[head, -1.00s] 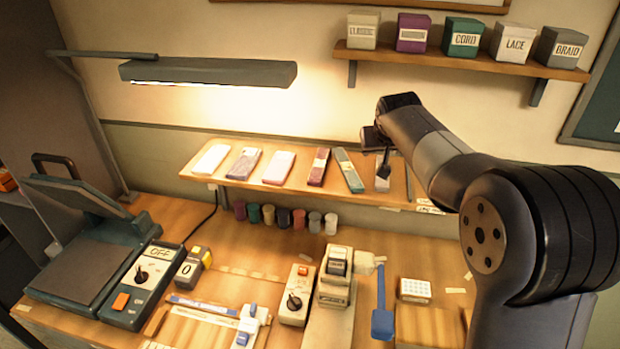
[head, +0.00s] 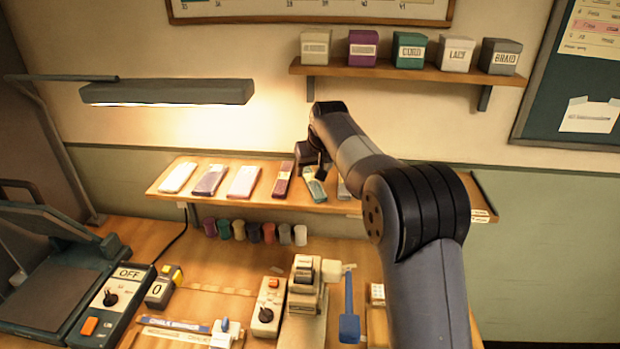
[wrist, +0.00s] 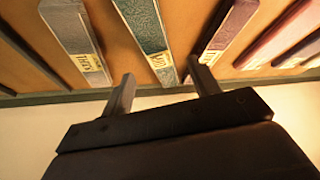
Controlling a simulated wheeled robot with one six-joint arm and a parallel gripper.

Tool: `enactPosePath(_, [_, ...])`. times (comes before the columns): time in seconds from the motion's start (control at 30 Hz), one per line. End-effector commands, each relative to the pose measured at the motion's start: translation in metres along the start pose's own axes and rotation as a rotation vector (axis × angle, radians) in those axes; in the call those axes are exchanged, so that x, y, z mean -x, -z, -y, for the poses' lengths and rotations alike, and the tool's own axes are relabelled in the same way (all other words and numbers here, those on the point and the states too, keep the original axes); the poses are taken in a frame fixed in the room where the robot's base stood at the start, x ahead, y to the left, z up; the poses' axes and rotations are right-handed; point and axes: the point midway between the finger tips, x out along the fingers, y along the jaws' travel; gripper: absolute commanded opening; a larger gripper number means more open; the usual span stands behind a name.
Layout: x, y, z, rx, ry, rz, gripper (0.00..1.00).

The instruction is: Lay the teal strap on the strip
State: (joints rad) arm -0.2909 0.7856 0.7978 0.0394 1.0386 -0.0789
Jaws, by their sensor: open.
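The teal strap (head: 315,188) lies flat on the tilted wall shelf, between a dark red strap (head: 282,183) and a pale grey one (head: 343,190) partly hidden by my arm. My gripper (head: 319,172) is over the teal strap and hides part of it. In the wrist view the open fingers of my gripper (wrist: 162,86) stand apart, one towards each side of the labelled end of the teal strap (wrist: 148,35). Nothing is held. I cannot tell which surface is the strip; a pale band (head: 222,288) runs along the bench.
Other straps, white (head: 178,177), purple-grey (head: 210,181) and pink (head: 243,183), lie along the same shelf. Several coloured cylinders (head: 253,232) sit below it. A press (head: 50,285), switch boxes and a blue-handled tool (head: 349,320) occupy the bench. A lamp (head: 165,92) hangs above.

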Motion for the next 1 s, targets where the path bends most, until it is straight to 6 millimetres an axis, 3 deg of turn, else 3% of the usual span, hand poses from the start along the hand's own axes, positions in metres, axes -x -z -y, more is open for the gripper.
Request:
enactPosePath(0.3, [-0.037, 0.002, 0.001, 0.0, 0.0, 0.001, 0.58])
enactPosePath(0.57, [-0.04, 0.001, 0.001, 0.0, 0.0, 0.0, 0.57])
enactPosePath(1.0, [-0.039, 0.002, 0.0, 0.0, 0.0, 0.0, 0.21])
